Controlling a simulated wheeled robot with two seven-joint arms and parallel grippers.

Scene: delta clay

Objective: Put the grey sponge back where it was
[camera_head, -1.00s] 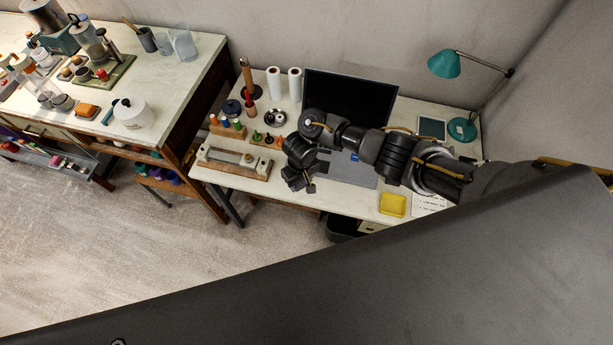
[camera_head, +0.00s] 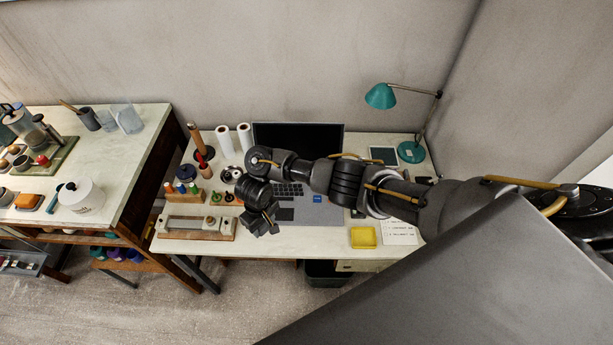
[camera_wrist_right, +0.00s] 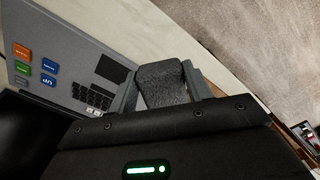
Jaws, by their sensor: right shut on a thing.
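My right gripper (camera_head: 268,228) hangs over the laptop's (camera_head: 322,212) front left part in the head view. In the right wrist view its two grey fingers (camera_wrist_right: 163,85) are shut on the dark grey sponge (camera_wrist_right: 166,84), one on each side. The sponge is held with the laptop's keyboard and touchpad to its left in that view and pale table top beyond it. In the head view I cannot make out the sponge clearly from the dark gripper. My left gripper is not in view.
Left of the gripper lies a wooden holder (camera_head: 168,234) with a pale grey block. Behind stand a peg rack (camera_head: 182,198), paper rolls (camera_head: 224,138) and a teal lamp (camera_head: 381,96). A dark bin (camera_head: 325,272) is below.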

